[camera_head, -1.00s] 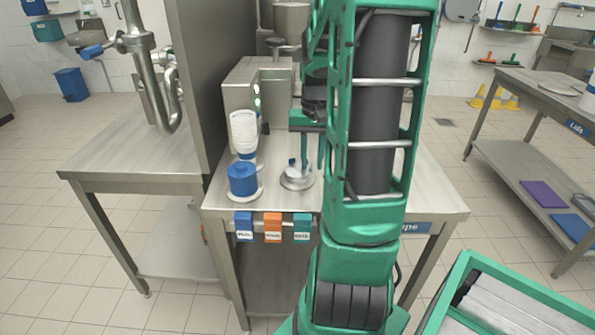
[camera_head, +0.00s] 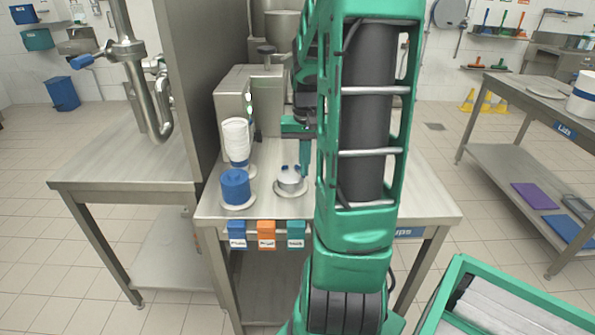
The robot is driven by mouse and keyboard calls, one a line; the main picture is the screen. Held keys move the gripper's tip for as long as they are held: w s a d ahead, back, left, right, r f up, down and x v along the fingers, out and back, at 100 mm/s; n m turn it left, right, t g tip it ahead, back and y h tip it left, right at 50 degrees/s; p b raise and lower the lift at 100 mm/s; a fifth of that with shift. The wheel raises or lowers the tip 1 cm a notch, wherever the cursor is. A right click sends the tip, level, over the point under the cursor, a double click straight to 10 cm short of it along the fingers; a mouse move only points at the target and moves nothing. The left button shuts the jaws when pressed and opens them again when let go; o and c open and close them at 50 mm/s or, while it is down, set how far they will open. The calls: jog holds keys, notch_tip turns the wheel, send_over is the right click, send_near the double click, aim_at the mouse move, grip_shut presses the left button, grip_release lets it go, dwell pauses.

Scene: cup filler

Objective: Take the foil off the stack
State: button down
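A short silver stack of round foils (camera_head: 290,178) sits on a pale round dish (camera_head: 279,189) near the front of the steel table. Small blue pieces stand at its back edge; I cannot tell what they belong to. My gripper (camera_head: 304,165) hangs above and just right of the stack, pointing down. One green finger shows close to the stack's right edge; the other is hidden or unclear. My arm covers the area right of it. I cannot tell whether the fingers touch a foil, or how far apart they are.
A blue lidded or stacked round item (camera_head: 236,187) stands on a dish left of the foils. White stacked cups (camera_head: 237,140) stand behind it, beside a steel machine (camera_head: 233,100). Blue, orange and teal tags (camera_head: 266,235) hang on the table's front edge. A green-rimmed crate (camera_head: 445,290) is at lower right.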

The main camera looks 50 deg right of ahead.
jog(key=s+r, duration=1)
jog(key=s, duration=0.1)
jog(key=shift+s+a+r, duration=0.25)
jog(key=shift+s+r, duration=0.1)
